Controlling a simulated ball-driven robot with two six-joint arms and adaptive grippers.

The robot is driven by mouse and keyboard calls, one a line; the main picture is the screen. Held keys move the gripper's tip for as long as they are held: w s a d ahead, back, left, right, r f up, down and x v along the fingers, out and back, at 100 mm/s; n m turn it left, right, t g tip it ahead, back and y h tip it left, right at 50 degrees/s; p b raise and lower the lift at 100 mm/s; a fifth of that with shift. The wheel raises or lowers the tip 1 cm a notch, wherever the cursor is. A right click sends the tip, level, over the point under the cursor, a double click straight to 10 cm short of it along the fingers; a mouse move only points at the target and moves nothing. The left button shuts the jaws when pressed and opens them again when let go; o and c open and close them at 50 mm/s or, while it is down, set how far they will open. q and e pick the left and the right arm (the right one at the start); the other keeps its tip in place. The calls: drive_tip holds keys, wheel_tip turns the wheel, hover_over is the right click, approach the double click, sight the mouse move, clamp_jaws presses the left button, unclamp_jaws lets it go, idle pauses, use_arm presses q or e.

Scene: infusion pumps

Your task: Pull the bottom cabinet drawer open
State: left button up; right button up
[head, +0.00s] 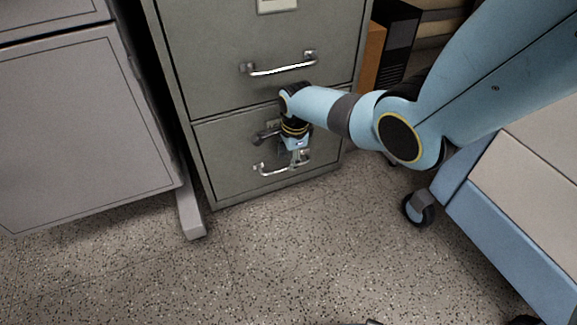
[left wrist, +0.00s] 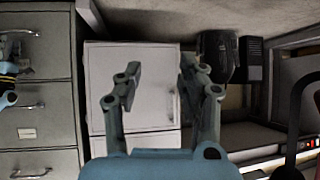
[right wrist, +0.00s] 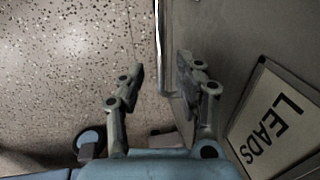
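The grey filing cabinet (head: 230,60) stands at the middle top of the head view. Its bottom drawer (head: 225,160) looks shut, its front flush, with a silver bar handle (head: 272,170). My right gripper (head: 299,153) is at that handle, partly covering it. In the right wrist view my right gripper (right wrist: 158,78) is open. The handle bar (right wrist: 160,45) shows between and beyond its fingertips, beside the drawer front; I cannot tell whether they touch. My left gripper (left wrist: 158,80) is open and empty, away from the cabinet (left wrist: 40,70).
The drawer above has its own handle (head: 282,67). A grey cabinet (head: 80,130) on the left has a foot (head: 191,212) beside the filing cabinet. A wheeled blue unit (head: 495,235) stands at right. The speckled floor (head: 290,260) before the drawer is clear. A "LEADS" label (right wrist: 275,120) is on the drawer front.

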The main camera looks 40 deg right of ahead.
sight(289, 163)
drive_tip(key=f+b, duration=0.2)
drive_tip(key=f, duration=0.1)
drive_tip(key=shift+w+f, duration=0.1)
drive_tip(key=shift+w, duration=0.2)
use_arm(q)
drive_tip(key=w+d+r+t+h, duration=0.1)
drive_tip(key=w+r+t, duration=0.5)
drive_tip(key=r, duration=0.3)
drive_tip(key=shift+w+m, duration=0.4)
drive_tip(key=shift+w, duration=0.1)
drive_tip(key=shift+d, duration=0.1)
drive_tip(key=shift+f, duration=0.1)
use_arm(e)
clamp_jaws()
